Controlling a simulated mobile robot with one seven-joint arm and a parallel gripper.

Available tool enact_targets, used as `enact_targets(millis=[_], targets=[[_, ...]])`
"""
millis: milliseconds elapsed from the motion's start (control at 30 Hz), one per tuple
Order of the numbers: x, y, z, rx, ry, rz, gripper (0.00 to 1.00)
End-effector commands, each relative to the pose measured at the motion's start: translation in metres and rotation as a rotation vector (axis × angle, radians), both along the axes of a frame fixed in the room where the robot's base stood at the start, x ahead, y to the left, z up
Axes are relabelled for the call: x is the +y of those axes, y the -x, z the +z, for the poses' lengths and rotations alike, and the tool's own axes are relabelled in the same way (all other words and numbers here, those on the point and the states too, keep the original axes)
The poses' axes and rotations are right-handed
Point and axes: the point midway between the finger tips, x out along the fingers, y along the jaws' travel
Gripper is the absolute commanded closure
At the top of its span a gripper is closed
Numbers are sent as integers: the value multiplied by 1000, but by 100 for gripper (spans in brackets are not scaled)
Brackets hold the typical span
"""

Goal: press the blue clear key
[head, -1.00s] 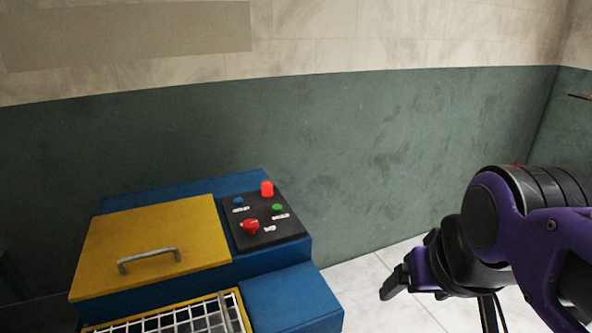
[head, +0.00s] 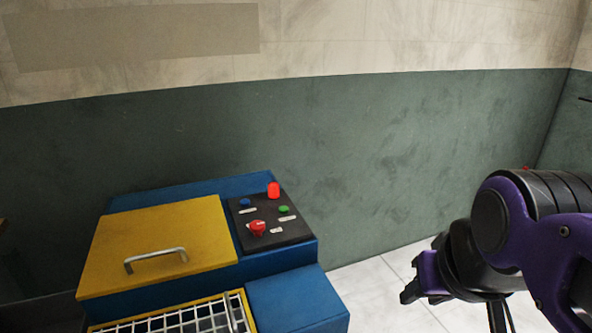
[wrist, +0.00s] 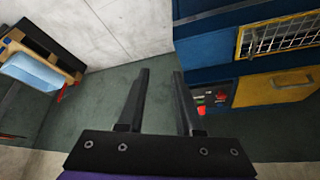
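The blue clear key (head: 245,203) is a small round button at the back left of the black control panel (head: 277,239) on the blue press. My gripper (head: 408,288) is to the right of the press, well apart from the key. In the wrist view my gripper (wrist: 161,72) shows two black fingers standing apart with nothing between them. The panel also shows in the wrist view (wrist: 222,88), right of the fingers and partly hidden by one; I cannot make out the blue key there.
The panel also carries a red knob (head: 258,228), a green button (head: 284,210) and a lit red lamp (head: 274,190). A yellow lid (head: 160,235) with a handle is left of it. White floor (head: 375,290) is free right of the press. The wrist view shows a light blue block (wrist: 30,71) at left.

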Motion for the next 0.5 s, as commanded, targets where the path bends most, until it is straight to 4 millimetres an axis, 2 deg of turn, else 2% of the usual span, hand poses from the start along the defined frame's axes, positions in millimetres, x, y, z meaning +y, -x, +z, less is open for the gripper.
enact_targets(millis=[33, 167, 500], targets=[[0, 0, 0, 0, 0, 0, 76], [0, 0, 0, 0, 0, 0, 100], [0, 0, 0, 0, 0, 0, 100]])
